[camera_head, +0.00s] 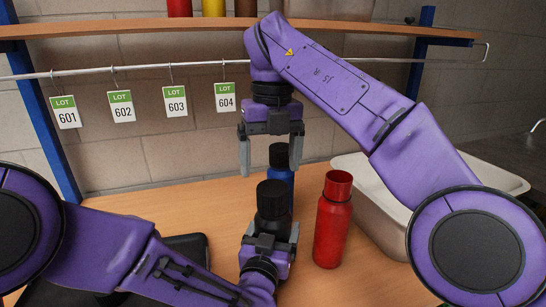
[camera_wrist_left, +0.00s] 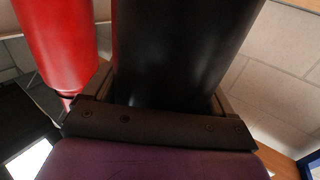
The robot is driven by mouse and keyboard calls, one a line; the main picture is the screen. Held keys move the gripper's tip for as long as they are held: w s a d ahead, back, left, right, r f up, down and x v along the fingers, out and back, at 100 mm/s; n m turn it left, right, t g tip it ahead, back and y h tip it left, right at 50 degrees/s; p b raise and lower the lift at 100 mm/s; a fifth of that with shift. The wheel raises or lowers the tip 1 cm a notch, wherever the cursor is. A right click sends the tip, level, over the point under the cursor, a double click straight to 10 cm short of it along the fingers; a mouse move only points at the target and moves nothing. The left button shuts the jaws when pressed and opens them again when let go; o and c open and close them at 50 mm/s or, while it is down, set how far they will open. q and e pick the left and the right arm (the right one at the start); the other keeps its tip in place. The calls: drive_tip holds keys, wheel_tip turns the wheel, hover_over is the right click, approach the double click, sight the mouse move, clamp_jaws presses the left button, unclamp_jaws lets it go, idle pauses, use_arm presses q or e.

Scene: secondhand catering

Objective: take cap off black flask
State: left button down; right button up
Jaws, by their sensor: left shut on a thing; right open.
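The black flask (camera_head: 273,226) stands upright near the middle of the wooden table, its black cap (camera_head: 272,197) on top. My left gripper (camera_head: 271,236) is shut around its body from the near side. In the left wrist view the black flask (camera_wrist_left: 180,50) fills the space between the fingers. My right gripper (camera_head: 270,165) points down with its fingers spread and empty. In the picture it is just above the cap and does not visibly touch it; its exact depth is hard to tell. The flask's lower part is hidden by my left gripper.
A red flask (camera_head: 332,225) stands close to the right, also in the left wrist view (camera_wrist_left: 55,40). A blue flask (camera_head: 281,178) with a black cap stands behind. A pale bin (camera_head: 376,212) is at the right. A rail with lot tags (camera_head: 121,106) and a shelf (camera_head: 150,27) are above.

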sight(273, 187)
drive_tip(key=m, duration=0.9)
drive_tip(key=shift+m, duration=0.3)
drive_tip(key=m, duration=0.5)
drive_tip(key=shift+d+r+m, duration=0.1)
drive_tip(key=shift+m, duration=0.3)
drive_tip(key=m, duration=0.9)
drive_tip(key=shift+d, duration=0.1)
drive_tip(key=m, duration=0.6)
drive_tip(key=shift+m, duration=0.4)
drive_tip(key=shift+w+d+f+h, duration=0.1)
drive_tip(key=shift+f+h, duration=0.2)
drive_tip(key=shift+f, duration=0.25)
wheel_tip(273, 187, down, 7)
drive_tip(key=shift+r, duration=0.1)
